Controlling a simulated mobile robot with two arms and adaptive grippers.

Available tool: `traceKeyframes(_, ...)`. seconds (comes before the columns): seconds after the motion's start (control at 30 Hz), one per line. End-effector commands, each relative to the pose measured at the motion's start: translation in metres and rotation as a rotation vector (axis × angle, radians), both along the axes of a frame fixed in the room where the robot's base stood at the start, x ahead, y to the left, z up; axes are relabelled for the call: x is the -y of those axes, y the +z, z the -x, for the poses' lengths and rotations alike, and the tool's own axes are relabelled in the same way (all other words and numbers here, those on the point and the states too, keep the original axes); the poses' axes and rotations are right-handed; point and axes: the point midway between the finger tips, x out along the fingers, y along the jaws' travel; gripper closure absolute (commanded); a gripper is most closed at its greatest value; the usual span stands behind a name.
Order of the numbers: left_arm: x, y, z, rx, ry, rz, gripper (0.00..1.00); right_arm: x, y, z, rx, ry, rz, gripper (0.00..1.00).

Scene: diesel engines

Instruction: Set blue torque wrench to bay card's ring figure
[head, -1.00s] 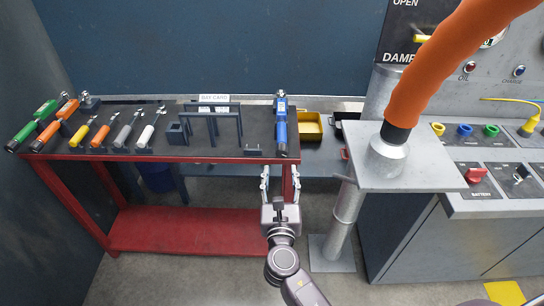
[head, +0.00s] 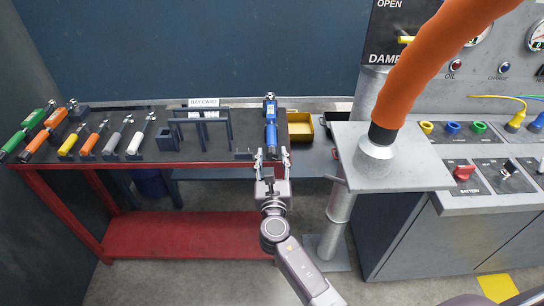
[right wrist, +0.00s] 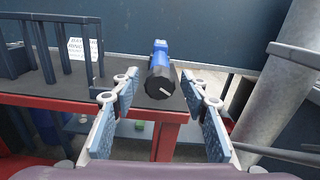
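The blue torque wrench (head: 271,122) lies at the right end of the red cart's dark top (head: 245,142), its handle toward me. In the right wrist view its black end knob with a pale mark (right wrist: 160,88) faces the camera. My right gripper (head: 272,157) is open at the cart's front edge, its fingers (right wrist: 165,115) on either side of and short of the handle, not touching it. The bay card (head: 204,102) stands at the back of the cart behind a dark rack; its figures are too small to read. A printed sheet (right wrist: 82,48) shows behind the rack bars. My left gripper is not in view.
Green (head: 24,133), orange (head: 45,132), yellow, grey and white tools lie at the cart's left. The dark rack (head: 200,128) stands left of the blue wrench. A yellow bin (head: 301,127) and a grey pedestal (head: 385,165) with an orange hose are to the right.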

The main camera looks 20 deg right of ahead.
Motion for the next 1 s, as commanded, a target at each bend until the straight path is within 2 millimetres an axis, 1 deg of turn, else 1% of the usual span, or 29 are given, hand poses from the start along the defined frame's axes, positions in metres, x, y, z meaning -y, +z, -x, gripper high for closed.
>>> traceKeyframes(0.03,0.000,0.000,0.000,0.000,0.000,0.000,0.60,0.000,0.000,0.000,0.000,0.000,0.000,0.67)
traceKeyframes(0.3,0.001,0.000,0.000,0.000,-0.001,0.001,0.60,0.000,0.000,0.000,0.000,0.000,0.000,0.97)
traceKeyframes(0.33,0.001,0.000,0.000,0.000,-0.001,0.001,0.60,0.000,0.000,0.000,0.000,0.000,0.000,0.98)
traceKeyframes(0.53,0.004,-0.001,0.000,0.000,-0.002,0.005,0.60,0.000,-0.001,0.000,0.004,0.001,-0.014,0.98)
traceKeyframes(0.67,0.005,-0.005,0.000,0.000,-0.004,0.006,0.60,0.000,-0.001,0.000,0.015,0.001,-0.054,0.98)
traceKeyframes(0.87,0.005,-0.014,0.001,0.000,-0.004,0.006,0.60,0.000,-0.002,0.000,0.050,0.001,-0.170,0.98)
traceKeyframes(1.0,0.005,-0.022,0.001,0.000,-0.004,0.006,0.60,0.000,-0.003,0.001,0.084,0.001,-0.287,0.98)
